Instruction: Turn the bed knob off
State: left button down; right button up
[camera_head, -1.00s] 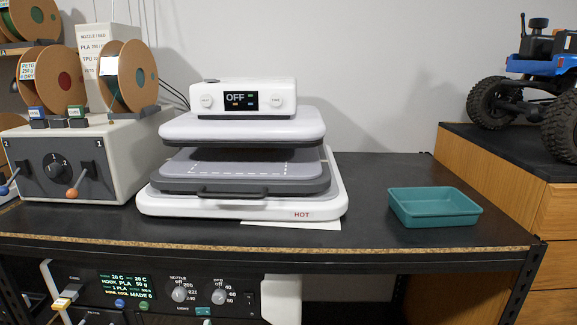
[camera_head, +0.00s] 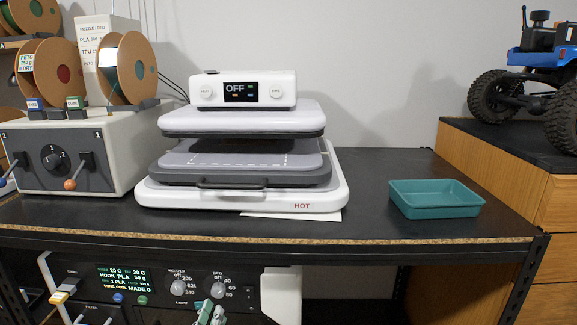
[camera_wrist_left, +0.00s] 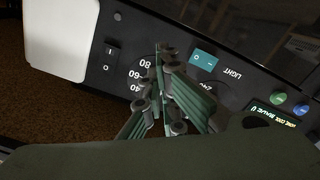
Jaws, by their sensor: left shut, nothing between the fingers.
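The bed knob (camera_head: 218,286) is a small round dial on the black control panel under the bench, with off, 40, 60 and 80 around it. Its pointer is too small to read. My left gripper (camera_head: 211,306) is just below it in the head view, shut and empty, with green fingers. In the left wrist view the gripper (camera_wrist_left: 166,65) covers the knob's place; the labels 80, 60 and 40 show beside the fingers. I cannot tell whether the fingers touch the knob. My right gripper is not in view.
The nozzle knob (camera_head: 178,287) is left of the bed knob. The light switch (camera_wrist_left: 203,59) is near my fingers, and a black rocker switch (camera_wrist_left: 110,55) is on the panel. A heat press (camera_head: 240,195) and teal tray (camera_head: 436,212) stand on the bench above.

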aim_at(218, 290)
pick_arm(q)
jog(key=shift+w+r, duration=0.25)
jog(key=shift+w, duration=0.7)
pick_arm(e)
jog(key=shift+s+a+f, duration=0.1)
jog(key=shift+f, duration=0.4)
pick_arm(q)
jog(key=shift+w+d+r, duration=0.1)
jog(key=shift+r, duration=0.05)
jog(key=shift+d, duration=0.1)
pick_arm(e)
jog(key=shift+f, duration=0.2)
pick_arm(q)
jog(key=shift+w, duration=0.1)
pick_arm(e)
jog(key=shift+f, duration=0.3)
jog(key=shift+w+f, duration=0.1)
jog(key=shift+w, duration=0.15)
pick_arm(q)
jog(key=shift+p, duration=0.35)
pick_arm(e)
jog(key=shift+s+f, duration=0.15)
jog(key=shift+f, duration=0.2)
pick_arm(q)
jog(key=shift+a+r, duration=0.1)
jog(key=shift+a, duration=0.1)
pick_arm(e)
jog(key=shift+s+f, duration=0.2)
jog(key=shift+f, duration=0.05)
